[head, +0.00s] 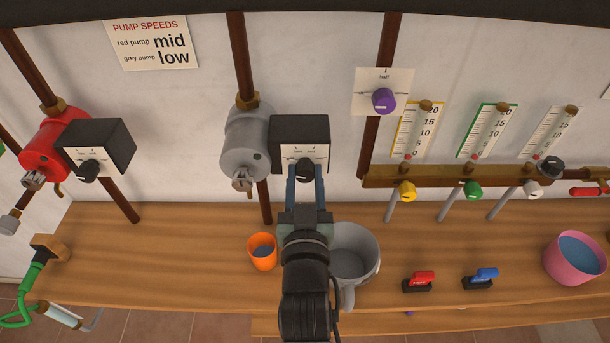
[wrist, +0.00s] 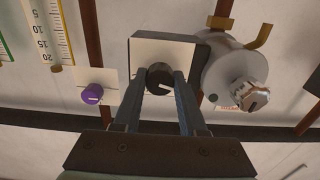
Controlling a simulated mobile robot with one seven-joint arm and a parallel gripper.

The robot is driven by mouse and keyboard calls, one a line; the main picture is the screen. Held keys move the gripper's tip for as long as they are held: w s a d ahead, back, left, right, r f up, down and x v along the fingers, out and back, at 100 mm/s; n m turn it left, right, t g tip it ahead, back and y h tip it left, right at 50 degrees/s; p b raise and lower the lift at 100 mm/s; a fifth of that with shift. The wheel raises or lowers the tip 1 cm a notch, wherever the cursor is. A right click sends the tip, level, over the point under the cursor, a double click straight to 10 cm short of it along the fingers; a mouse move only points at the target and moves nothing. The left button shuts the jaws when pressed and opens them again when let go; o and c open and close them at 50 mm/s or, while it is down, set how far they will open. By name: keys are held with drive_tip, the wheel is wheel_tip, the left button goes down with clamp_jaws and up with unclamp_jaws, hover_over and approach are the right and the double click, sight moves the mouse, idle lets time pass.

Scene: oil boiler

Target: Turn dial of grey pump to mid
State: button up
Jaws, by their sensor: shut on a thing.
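The grey pump (head: 245,145) is on the wall at the centre left, with a black control box (head: 290,128) on its right side. The box's pale front plate carries a black dial (head: 305,168). My gripper (head: 306,178) reaches up to this dial, with its two blue-grey fingers shut on the dial's sides. In the wrist view, the dial (wrist: 160,77) sits between the fingertips, and a light pointer line on it slants toward the lower right. The grey pump (wrist: 236,72) is right of it there, upside down. The plate's lettering is too small to read surely.
A sign (head: 152,42) reads red pump mid, grey pump low. The red pump (head: 52,148) is at left. An orange cup (head: 262,251) and grey jug (head: 354,258) stand near my arm. A purple knob (head: 384,99) and gauges are right.

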clamp_jaws()
drive_tip(key=m+b, duration=0.2)
drive_tip(key=m, duration=0.2)
drive_tip(key=m+b, duration=0.1)
drive_tip(key=m, duration=0.4)
drive_tip(key=shift+b, duration=0.4)
drive_tip(key=m, duration=0.5)
drive_tip(key=shift+r+m, duration=0.1)
drive_tip(key=shift+m, duration=0.3)
drive_tip(key=m+p, duration=0.1)
drive_tip(key=m, duration=0.3)
drive_tip(key=shift+m, duration=0.4)
drive_tip(key=o, duration=1.1)
unclamp_jaws()
